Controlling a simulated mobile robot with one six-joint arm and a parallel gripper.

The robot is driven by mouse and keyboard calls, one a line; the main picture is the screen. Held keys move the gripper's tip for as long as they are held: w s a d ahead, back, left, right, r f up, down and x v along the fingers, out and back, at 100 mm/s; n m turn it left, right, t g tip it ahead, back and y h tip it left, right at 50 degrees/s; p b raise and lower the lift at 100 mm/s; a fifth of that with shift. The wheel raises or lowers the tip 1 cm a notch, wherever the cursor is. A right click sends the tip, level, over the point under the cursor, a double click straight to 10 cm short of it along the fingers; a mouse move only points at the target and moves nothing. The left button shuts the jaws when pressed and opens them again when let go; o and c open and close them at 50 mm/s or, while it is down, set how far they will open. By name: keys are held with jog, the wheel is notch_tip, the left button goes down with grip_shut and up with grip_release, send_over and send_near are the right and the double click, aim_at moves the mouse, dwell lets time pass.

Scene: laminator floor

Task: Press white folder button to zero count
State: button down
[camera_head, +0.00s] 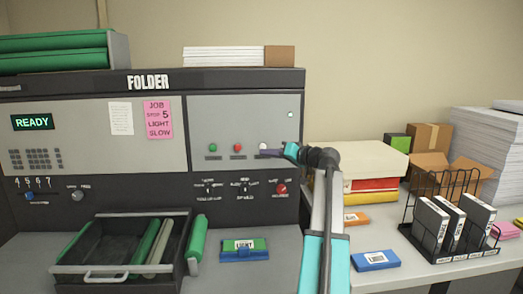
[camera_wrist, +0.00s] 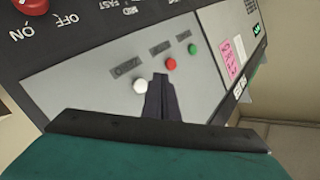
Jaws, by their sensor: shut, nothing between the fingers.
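The folder machine (camera_head: 160,85) has a grey panel with three buttons in a row: a green button (camera_head: 213,147), a red button (camera_head: 238,147) and a white button (camera_head: 263,146). My gripper (camera_head: 266,153) is shut and empty, with its tips in front of the panel just below the white button. In the wrist view the closed fingers (camera_wrist: 161,80) point at the panel between the white button (camera_wrist: 140,86) and the red button (camera_wrist: 171,63). The green button (camera_wrist: 192,48) is farther along. Whether the fingertips touch the panel cannot be told.
A red knob (camera_head: 281,188) and switches sit on the dark strip below the panel. A green display (camera_head: 32,122) reads READY. A tray with rollers (camera_head: 120,245) stands at the front left. Boxes and a black wire rack (camera_head: 450,220) stand to the right.

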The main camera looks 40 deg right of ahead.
jog(key=shift+s+a, duration=0.7)
jog(key=shift+s, duration=0.15)
dwell(0.3)
